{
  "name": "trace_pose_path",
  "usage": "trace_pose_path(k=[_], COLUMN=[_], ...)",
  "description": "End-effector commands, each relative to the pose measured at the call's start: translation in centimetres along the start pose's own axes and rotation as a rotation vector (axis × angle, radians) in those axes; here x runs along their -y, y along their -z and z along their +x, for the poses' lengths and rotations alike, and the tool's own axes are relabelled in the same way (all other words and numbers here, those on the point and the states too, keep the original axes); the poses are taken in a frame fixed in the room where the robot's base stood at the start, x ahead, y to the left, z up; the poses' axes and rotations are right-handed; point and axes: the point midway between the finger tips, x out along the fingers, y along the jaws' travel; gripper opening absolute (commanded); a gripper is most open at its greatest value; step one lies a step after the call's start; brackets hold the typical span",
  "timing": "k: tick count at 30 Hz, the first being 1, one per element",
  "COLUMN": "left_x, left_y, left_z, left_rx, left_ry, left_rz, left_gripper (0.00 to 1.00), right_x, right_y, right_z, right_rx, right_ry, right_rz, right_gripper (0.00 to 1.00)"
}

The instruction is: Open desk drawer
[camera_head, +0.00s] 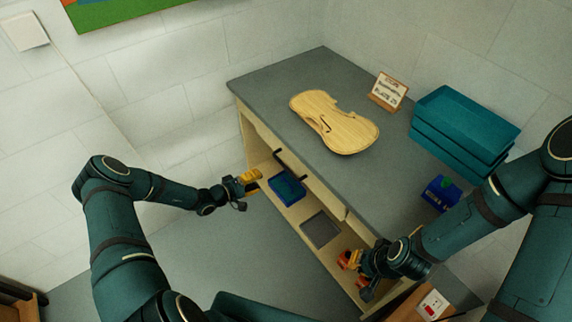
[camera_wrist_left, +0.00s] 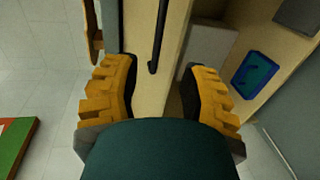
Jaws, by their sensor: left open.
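The desk (camera_head: 262,83) has a grey top and a pale wood body. Its drawer front (camera_head: 325,193) is under the top edge and looks shut, with a dark bar handle (camera_head: 290,163). My left gripper (camera_head: 250,182) is open and empty, left of the handle and apart from it in the head view. In the left wrist view the black handle (camera_wrist_left: 158,38) stands ahead, between the lines of the two yellow fingers (camera_wrist_left: 158,92). My right gripper (camera_head: 355,270) is by the desk's lower right side; its finger gap is unclear.
A blue tray (camera_head: 287,188) and a grey tray (camera_head: 321,230) lie on the open shelf below. The floor left of the desk is clear.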

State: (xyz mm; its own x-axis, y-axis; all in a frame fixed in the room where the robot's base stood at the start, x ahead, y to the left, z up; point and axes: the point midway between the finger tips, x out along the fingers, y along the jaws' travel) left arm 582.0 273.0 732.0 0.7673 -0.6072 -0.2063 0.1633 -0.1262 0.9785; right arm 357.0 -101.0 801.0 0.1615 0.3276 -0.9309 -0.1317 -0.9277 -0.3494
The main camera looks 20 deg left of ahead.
Motion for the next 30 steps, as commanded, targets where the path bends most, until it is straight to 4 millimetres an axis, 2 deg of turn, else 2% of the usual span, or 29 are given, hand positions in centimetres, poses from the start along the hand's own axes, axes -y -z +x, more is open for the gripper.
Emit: trace_pose_path(k=[5, 15, 21, 25, 30], left_x=[0.0, 0.1, 0.0, 0.0, 0.0], left_y=[0.2, 0.1, 0.2, 0.3, 0.3], left_z=[1.9, 8.5, 11.7, 13.0, 13.6], left_rx=[-0.009, -0.005, -0.006, -0.006, -0.007], left_ry=[-0.009, -0.006, -0.005, -0.005, -0.003], left_rz=[0.003, 0.002, 0.004, 0.004, 0.002], left_gripper=[0.43, 0.43, 0.43, 0.43, 0.43], right_x=[-0.1, -0.5, -0.7, -0.8, -0.8], right_y=[-0.1, -0.6, -0.8, -1.0, -1.0], right_z=[0.3, 1.2, 1.8, 2.0, 2.1], right_rx=[0.002, 0.011, 0.017, 0.02, 0.021], right_ry=[0.0, 0.001, 0.002, 0.002, 0.002], right_rz=[0.0, -0.003, -0.005, -0.006, -0.007], right_gripper=[0.0, 0.0, 0.0, 0.0, 0.0])
